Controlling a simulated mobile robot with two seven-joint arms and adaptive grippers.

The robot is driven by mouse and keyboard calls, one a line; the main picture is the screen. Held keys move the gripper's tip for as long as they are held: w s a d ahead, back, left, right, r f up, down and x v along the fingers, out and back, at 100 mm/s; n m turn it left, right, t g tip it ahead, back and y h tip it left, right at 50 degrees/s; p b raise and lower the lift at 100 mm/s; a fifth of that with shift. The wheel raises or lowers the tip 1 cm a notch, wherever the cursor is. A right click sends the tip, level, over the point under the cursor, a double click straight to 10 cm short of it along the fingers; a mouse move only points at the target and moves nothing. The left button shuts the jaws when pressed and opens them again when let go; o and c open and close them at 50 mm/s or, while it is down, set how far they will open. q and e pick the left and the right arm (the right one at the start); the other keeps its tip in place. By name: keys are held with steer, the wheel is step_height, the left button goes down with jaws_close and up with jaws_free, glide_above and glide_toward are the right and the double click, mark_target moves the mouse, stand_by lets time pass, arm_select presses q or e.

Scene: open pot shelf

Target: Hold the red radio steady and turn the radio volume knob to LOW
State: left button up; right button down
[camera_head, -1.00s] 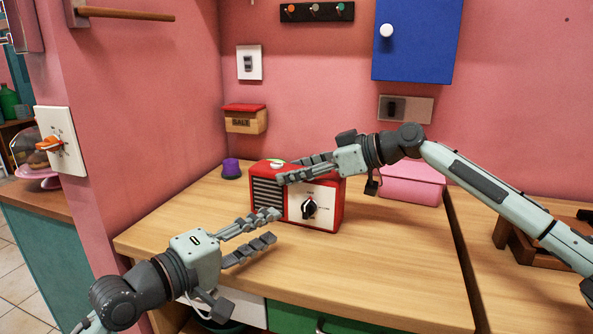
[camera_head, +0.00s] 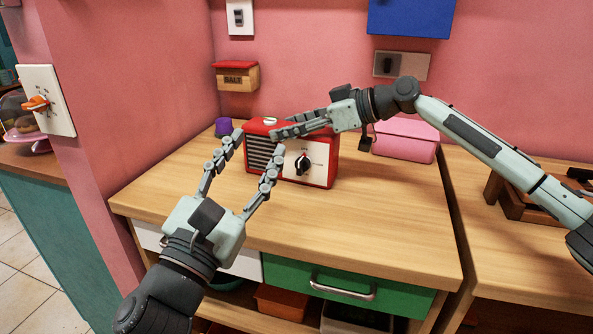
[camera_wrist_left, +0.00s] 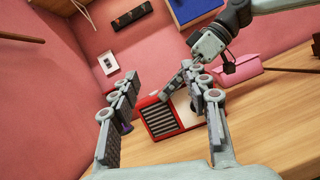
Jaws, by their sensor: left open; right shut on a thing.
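The red radio (camera_head: 318,173) stands on the wooden counter. Its dark grille (camera_head: 262,154) is on the left and a pale panel with a black volume knob (camera_head: 303,165) is on the right. The knob's labels are too small to read. My right gripper (camera_head: 276,134) is shut on the radio at its top front edge. My left gripper (camera_head: 257,142) is open and empty in front of the radio, its fingers pointing toward it. In the left wrist view the radio (camera_wrist_left: 158,121) shows between the open left fingers, with the knob hidden behind a finger.
A purple object (camera_head: 223,126) is left of the radio and a pink box (camera_head: 405,140) is to its right. A salt box (camera_head: 237,77) hangs on the wall. A green drawer (camera_head: 330,283) is below.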

mark_target(299, 169)
arm_select(q)
steer(key=f+n+g, duration=0.1)
steer(key=f, duration=0.2)
steer(key=d+f+n+g+y, duration=0.1)
steer(key=f, duration=0.1)
steer(key=f+n+g+y, duration=0.1)
steer(key=f, duration=0.2)
steer(key=shift+s+d+f+g, duration=0.2)
steer(key=shift+d+f+g, duration=0.1)
steer(key=shift+d, duration=0.05)
steer(key=shift+w+d+f, duration=0.1)
steer(key=shift+d+f, duration=0.05)
steer(key=shift+f, duration=0.05)
steer(key=x, duration=1.1)
steer(key=shift+w+d+f, duration=0.1)
steer(key=shift+w+f, duration=0.05)
steer(key=shift+w, duration=0.15)
steer(key=shift+c, duration=0.2)
jaws_close()
